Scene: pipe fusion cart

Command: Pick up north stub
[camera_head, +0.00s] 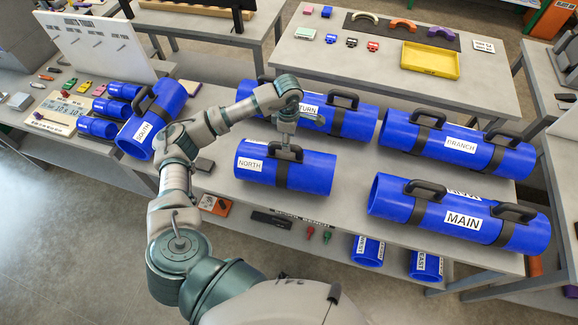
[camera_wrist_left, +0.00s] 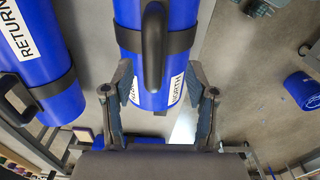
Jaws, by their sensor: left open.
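The north stub is a short blue pipe labelled NORTH (camera_head: 312,174), with a dark band and a dark carrying handle (camera_head: 285,153) on top. It lies on the grey bench in the middle of the head view. My left gripper (camera_head: 287,132) is above the stub, close over its handle. In the left wrist view the stub (camera_wrist_left: 150,85) and its handle (camera_wrist_left: 153,45) run down the middle. The open fingers (camera_wrist_left: 158,82) show on either side of the stub's lower end, with nothing gripped. Whether the fingertips touch the handle is unclear. My right gripper is not in view.
The RETURN pipe (camera_head: 353,122) lies just behind the stub. The BRANCH pipe (camera_head: 455,146) and MAIN pipe (camera_head: 462,218) lie to the right. The SOUTH stub (camera_head: 150,122) is to the left. A yellow tray (camera_head: 430,59) sits on the rear table.

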